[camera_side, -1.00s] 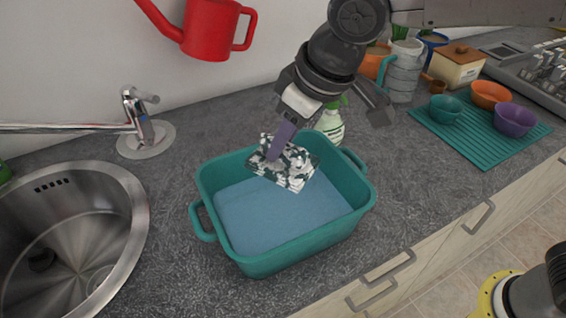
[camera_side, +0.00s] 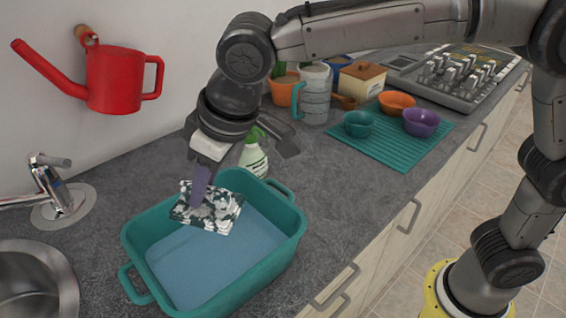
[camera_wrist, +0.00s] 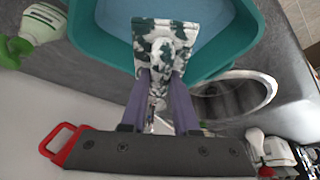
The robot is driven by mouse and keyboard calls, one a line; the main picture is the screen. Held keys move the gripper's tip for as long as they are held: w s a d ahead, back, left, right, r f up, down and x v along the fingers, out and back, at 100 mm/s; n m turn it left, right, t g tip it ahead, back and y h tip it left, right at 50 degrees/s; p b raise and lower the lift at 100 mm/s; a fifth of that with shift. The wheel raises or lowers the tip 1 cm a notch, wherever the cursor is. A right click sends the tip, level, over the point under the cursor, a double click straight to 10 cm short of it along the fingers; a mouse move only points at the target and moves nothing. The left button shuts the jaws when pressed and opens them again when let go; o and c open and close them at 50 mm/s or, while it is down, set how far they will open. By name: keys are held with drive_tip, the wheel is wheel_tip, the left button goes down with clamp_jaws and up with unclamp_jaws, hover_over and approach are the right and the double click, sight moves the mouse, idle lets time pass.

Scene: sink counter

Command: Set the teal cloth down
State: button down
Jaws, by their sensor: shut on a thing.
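The teal cloth (camera_side: 222,209) is folded, with a mottled white and dark teal-green pattern. My gripper (camera_side: 201,190) is shut on it and holds it at the back side of the teal tub (camera_side: 298,232), above the tub's blue inside. The wrist view shows the cloth (camera_wrist: 181,31) pinched and bunched between the purple fingers of my gripper (camera_wrist: 160,82), its flat part reaching out over the tub (camera_wrist: 84,30). I cannot tell how far the cloth is above the blue surface.
A green and white spray bottle (camera_side: 254,156) stands just behind the tub. The sink (camera_side: 35,285) and faucet (camera_side: 55,190) are at left. Bowls (camera_side: 421,122) sit on a teal ridged mat (camera_side: 398,155) at right. A red watering can (camera_side: 113,80) hangs on the wall. Bare counter (camera_side: 320,165) lies between tub and mat.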

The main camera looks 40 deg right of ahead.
drive_tip(key=w+d+m+h, duration=0.1)
drive_tip(key=d+m+h, duration=0.3)
drive_tip(key=d+m, duration=1.4)
drive_tip(key=s+d+m+g+h, duration=0.1)
drive_tip(key=s+d+m, duration=0.1)
drive_tip(key=s+d, duration=0.5)
drive_tip(key=s+d+f+m+g+h, duration=0.1)
drive_tip(key=s+d+m+g, duration=0.15)
drive_tip(key=d, duration=0.95)
drive_tip(key=s+d+m+g+h, duration=0.1)
drive_tip(key=s+d, duration=0.4)
drive_tip(key=d, duration=0.4)
hover_over(388, 150)
drive_tip(key=shift+m+t, duration=0.25)
drive_tip(key=f, duration=0.9)
drive_tip(key=shift+s+a, duration=0.2)
drive_tip(key=shift+s, duration=0.2)
drive_tip(key=shift+w+d+f, duration=0.2)
drive_tip(key=shift+w+f, duration=0.05)
drive_tip(key=shift+f, duration=0.85)
drive_tip(key=shift+w+d+f, duration=0.1)
drive_tip(key=shift+w+f, duration=0.05)
drive_tip(key=shift+f, duration=0.8)
